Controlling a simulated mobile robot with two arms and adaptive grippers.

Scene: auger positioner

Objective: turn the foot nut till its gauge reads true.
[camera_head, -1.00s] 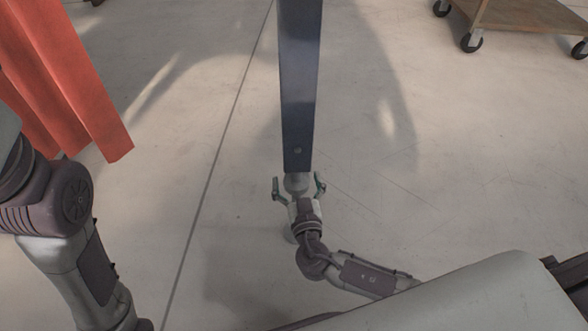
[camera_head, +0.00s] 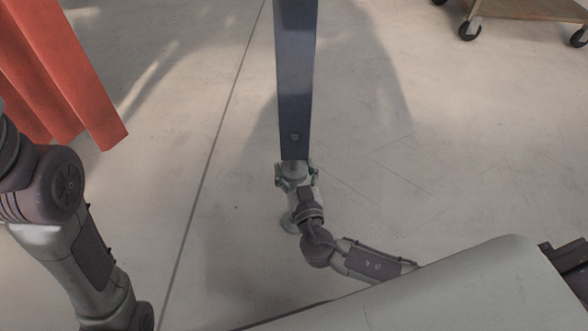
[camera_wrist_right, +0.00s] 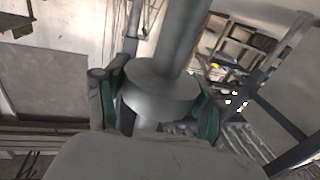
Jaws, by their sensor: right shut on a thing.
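The foot nut (camera_wrist_right: 160,95) is a grey round collar on a metal stem. It fills the middle of the right wrist view. My right gripper (camera_head: 296,176) is at the foot under the dark blue leg (camera_head: 296,90) in the head view. Its green-padded fingers stand on either side of the nut, and it is shut on the nut. In the head view the gripper mostly hides the nut. A pale foot pad (camera_head: 288,222) shows on the floor beside my right wrist. No gauge can be made out. My left arm shows at the left, but its gripper is out of view.
A wheeled cart (camera_head: 530,12) stands at the upper right. The concrete floor (camera_head: 400,190) around the leg is clear. The right wrist view shows shelving (camera_wrist_right: 235,60) in the background.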

